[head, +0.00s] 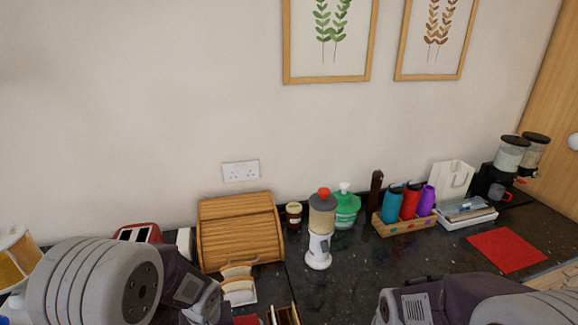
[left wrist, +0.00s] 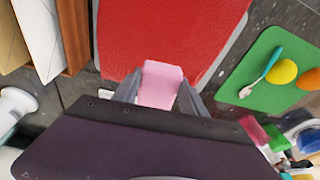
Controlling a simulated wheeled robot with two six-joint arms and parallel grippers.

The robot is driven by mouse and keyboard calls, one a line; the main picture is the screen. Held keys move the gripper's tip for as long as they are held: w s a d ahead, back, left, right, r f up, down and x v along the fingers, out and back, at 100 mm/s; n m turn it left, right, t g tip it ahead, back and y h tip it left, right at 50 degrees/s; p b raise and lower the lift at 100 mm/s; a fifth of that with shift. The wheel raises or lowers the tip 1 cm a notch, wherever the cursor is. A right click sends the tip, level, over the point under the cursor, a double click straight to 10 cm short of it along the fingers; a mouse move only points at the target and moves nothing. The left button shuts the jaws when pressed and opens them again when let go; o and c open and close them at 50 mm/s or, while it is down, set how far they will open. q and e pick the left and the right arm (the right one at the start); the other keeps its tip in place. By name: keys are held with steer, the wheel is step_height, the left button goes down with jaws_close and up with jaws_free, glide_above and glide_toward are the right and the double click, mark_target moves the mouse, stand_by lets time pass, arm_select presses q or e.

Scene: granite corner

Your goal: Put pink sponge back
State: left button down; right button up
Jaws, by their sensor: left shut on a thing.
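The pink sponge (left wrist: 162,82) is between the two fingers of my left gripper (left wrist: 158,97) in the left wrist view. The fingers are shut on it, one at each side. The far end of the sponge shows over a large red surface (left wrist: 165,30); I cannot tell whether it touches that surface. The near end is hidden by my gripper body. In the head view only arm parts show at the bottom, and neither gripper nor the sponge is visible.
In the left wrist view, a green board (left wrist: 245,85) with yellow and orange round things lies right. A wooden holder (left wrist: 75,40) stands left. In the head view, a wooden bread bin (head: 240,232), blender (head: 320,225) and bottle rack (head: 405,227) line the wall. A red mat (head: 507,250) lies right.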

arm_select(q)
steer(key=shift+f+m, duration=0.15)
steer(key=shift+m, duration=0.45)
steer(key=shift+w+d+m+h, duration=0.15)
steer(key=shift+w+m+h, duration=0.25)
steer(key=shift+m, duration=0.7)
steer(key=shift+w, duration=0.1)
